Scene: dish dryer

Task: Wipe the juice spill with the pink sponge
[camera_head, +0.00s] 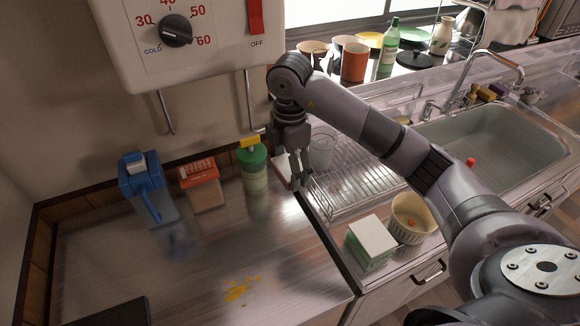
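The juice spill (240,289) is a patch of yellow-orange splashes on the steel counter, near its front. A pale, pinkish flat thing (280,169) lies at the back right of this counter, partly hidden behind my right gripper. It may be the pink sponge, but too little of it shows to be sure. My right gripper (299,180) points down at the counter's right edge, beside the pale thing and far behind the spill. Its fingers are seen edge-on, so their opening is unclear. My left gripper is out of view.
A blue jug (141,187), a red-and-white box (203,184) and a green-topped bottle (253,168) stand along the back. A white-and-green block (371,241) and a ribbed bowl (410,218) stand right of the counter, before the drainer and sink (490,140). The counter around the spill is clear.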

